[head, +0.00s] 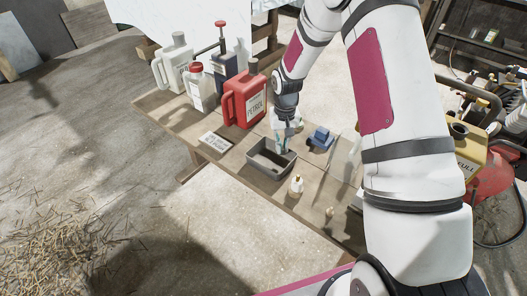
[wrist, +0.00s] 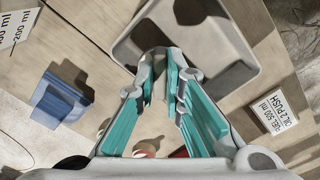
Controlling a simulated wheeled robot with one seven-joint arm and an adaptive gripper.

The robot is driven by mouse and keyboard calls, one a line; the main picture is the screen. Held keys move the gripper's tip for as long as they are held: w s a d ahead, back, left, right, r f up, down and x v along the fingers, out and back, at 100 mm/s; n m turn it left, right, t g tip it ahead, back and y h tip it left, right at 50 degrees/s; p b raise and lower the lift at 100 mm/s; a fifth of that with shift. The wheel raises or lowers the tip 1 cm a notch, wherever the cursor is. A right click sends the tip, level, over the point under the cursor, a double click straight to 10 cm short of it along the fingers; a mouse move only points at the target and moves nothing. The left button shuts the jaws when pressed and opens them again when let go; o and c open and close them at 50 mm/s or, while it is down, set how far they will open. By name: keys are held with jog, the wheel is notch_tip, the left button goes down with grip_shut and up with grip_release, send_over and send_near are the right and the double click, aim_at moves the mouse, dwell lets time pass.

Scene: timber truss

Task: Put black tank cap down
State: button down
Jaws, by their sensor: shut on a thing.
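My gripper (head: 283,147) is over the back edge of a grey tray (head: 264,172) on the workbench in the head view. In the wrist view the teal fingers of my gripper (wrist: 170,62) come close together at the tips, in front of the tray (wrist: 215,38). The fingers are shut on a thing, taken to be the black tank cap.
A red petrol can (head: 242,100) and pale containers (head: 173,64) stand behind and left of the tray. A yellow can (head: 468,150) is far right.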

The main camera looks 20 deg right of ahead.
jog(key=w+a, duration=0.1)
jog(key=w+a+b, duration=0.1)
jog(key=a, duration=0.1)
jog(key=w+a, duration=0.1)
jog(key=shift+a+f, duration=0.3)
jog(key=shift+w+a+f+b, duration=0.2)
jog(key=shift+f+b, duration=0.45)
jog(key=shift+f, duration=0.25)
jog(key=shift+w+a+f+b, duration=0.1)
jog(key=shift+a+f+b, duration=0.1)
jog(key=shift+f+b, duration=0.55)
jog(key=shift+f, duration=0.2)
jog(key=shift+f, duration=0.15)
jog(key=c, duration=2)
grip_release()
jog(key=shift+o, duration=0.2)
notch_tip(320, 180, up, 12)
jog(key=p, duration=0.2)
jog(key=shift+r, duration=0.25)
jog(key=shift+s+r, duration=0.1)
